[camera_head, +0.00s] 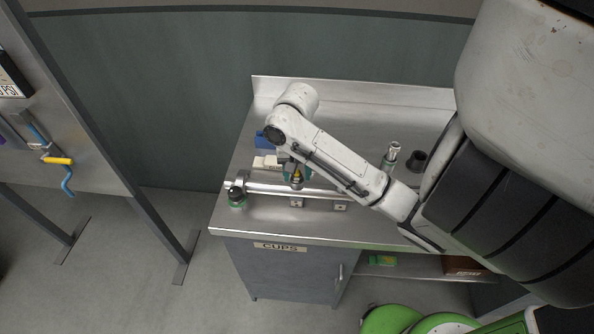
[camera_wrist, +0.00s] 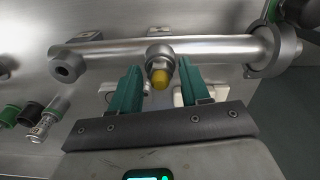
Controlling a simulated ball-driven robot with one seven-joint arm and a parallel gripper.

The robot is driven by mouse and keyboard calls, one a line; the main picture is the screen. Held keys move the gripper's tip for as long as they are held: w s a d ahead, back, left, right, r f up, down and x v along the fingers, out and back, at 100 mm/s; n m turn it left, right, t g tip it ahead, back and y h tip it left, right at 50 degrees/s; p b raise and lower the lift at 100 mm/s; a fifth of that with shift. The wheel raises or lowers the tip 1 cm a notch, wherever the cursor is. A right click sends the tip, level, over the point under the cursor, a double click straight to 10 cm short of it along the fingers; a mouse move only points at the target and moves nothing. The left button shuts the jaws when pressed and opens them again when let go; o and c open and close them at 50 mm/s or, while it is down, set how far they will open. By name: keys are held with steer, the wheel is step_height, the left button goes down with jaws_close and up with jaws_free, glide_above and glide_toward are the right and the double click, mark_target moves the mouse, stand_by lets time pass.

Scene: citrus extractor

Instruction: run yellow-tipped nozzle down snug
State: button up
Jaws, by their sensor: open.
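The yellow-tipped nozzle (camera_wrist: 160,76) sits at the metal pipe (camera_wrist: 205,48) in the wrist view, its yellow end facing the camera. It also shows small in the head view (camera_head: 297,180), partly under my arm. My gripper (camera_wrist: 158,80) is open, with one green finger on each side of the nozzle and a gap on both sides. How far the nozzle is seated on the pipe cannot be told.
A dark-capped green fitting (camera_head: 237,197) stands at the bench's left end. A silver fitting (camera_head: 390,157) and a dark cup (camera_head: 415,160) stand at the right. A blue block (camera_head: 266,140) lies behind the pipe. The steel bench (camera_head: 330,228) is bare along its front.

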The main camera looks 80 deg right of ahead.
steer(key=shift+n, duration=0.7)
steer(key=shift+n, duration=0.8)
steer(key=c, duration=0.6)
steer(key=shift+m, duration=0.9)
steer(key=shift+m, duration=0.8)
